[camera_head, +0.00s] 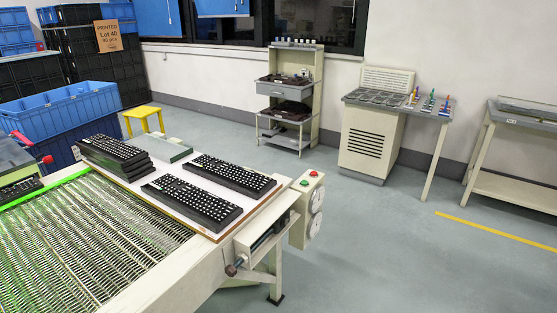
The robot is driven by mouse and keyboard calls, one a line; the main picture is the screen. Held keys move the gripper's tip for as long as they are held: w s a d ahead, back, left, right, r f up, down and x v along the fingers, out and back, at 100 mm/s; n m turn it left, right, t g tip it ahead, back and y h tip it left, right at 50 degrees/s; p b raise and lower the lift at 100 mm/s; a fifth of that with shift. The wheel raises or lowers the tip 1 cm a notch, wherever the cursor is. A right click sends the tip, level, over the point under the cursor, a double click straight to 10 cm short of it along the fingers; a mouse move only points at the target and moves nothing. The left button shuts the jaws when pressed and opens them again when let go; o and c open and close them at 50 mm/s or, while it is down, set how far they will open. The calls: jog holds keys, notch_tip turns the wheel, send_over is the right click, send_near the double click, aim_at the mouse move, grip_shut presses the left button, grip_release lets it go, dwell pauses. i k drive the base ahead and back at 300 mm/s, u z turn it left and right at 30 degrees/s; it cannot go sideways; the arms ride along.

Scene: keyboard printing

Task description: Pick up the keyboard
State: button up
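Black keyboards with white keys lie on a white board at the end of a conveyor table. One keyboard (192,202) lies flat nearest the front edge of the board. Another keyboard (231,176) lies behind it, roughly parallel and to the right, with a narrow gap between them. A stack of several keyboards (115,155) stands at the back left of the board. Part of another keyboard (20,189) shows at the left edge, beyond the conveyor. My gripper is not in view.
The conveyor (100,240) with a metal mesh belt fills the lower left. A control box (308,195) with red and green buttons is fixed at the table's right end. Blue crates (62,108) and a yellow stool (144,115) stand behind. Floor (400,250) to the right is clear.

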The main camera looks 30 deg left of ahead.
aim_at(252, 185)
jog(key=u, duration=0.4)
jog(key=i, duration=1.4)
jog(key=u, duration=1.6)
jog(key=i, duration=0.85)
jog(key=u, duration=0.65)
jog(key=i, duration=0.45)
